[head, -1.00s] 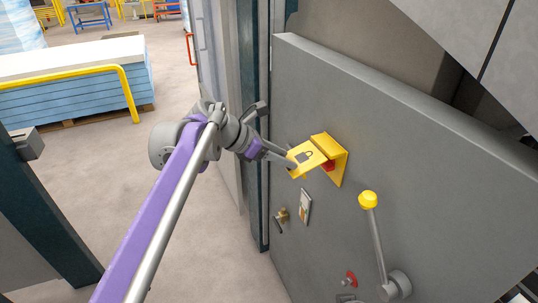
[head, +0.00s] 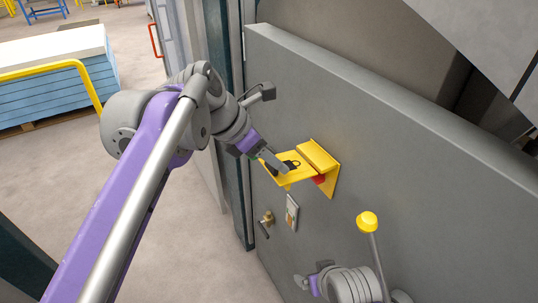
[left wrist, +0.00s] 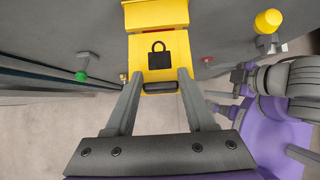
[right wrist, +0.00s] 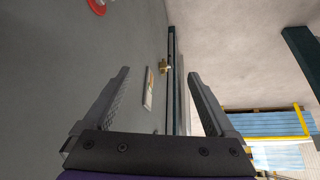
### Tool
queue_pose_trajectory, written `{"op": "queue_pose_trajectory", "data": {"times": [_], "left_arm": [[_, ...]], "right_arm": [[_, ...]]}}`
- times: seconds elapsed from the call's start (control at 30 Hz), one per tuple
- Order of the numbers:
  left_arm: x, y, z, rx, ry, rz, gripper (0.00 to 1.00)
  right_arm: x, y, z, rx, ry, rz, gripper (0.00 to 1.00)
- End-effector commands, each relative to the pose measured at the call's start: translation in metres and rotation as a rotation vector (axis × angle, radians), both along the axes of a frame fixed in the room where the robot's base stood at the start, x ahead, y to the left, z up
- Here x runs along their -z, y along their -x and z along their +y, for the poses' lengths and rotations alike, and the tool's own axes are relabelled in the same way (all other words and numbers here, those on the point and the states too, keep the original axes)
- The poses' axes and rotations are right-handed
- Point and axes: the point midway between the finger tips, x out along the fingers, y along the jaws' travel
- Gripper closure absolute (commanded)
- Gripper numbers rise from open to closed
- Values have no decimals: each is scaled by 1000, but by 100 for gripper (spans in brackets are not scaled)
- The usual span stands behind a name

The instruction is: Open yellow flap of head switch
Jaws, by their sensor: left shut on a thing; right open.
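The yellow flap with a black padlock mark (head: 297,168) sticks out, tilted, from its yellow housing (head: 319,155) on the grey panel. A red part (head: 319,179) shows beneath it. My left gripper (head: 274,162) is shut on the flap's outer edge. In the left wrist view the flap (left wrist: 155,67) lies between the two fingertips (left wrist: 160,84), with the housing (left wrist: 155,14) beyond. My right gripper (head: 303,283) is low in the head view, below the flap. In the right wrist view its fingers (right wrist: 158,88) are apart, with nothing between them but background.
A lever with a yellow knob (head: 367,221) stands right of my right gripper. A brass key switch (head: 266,219) and a small label plate (head: 292,212) are on the panel below the flap. Blue stacked sheets (head: 50,90) stand back left. Floor left of the panel is clear.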

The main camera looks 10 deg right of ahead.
Motion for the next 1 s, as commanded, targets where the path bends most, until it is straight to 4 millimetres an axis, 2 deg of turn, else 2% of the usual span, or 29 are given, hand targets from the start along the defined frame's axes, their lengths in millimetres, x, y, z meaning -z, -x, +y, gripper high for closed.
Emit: {"op": "queue_pose_trajectory", "data": {"times": [0.37,0.4,0.53,0.87,1.0], "left_arm": [[-2,0,-3,-1,9,-2,100],[-1,-1,-3,-1,9,-2,40],[-1,0,-2,0,7,-2,17],[-2,0,0,-1,3,0,15],[-13,3,8,-2,2,0,15]], "right_arm": [[0,0,0,0,0,0,9],[0,0,0,0,0,0,9],[0,0,0,0,0,0,9],[0,0,0,0,0,0,9],[0,0,0,0,0,0,9]]}}
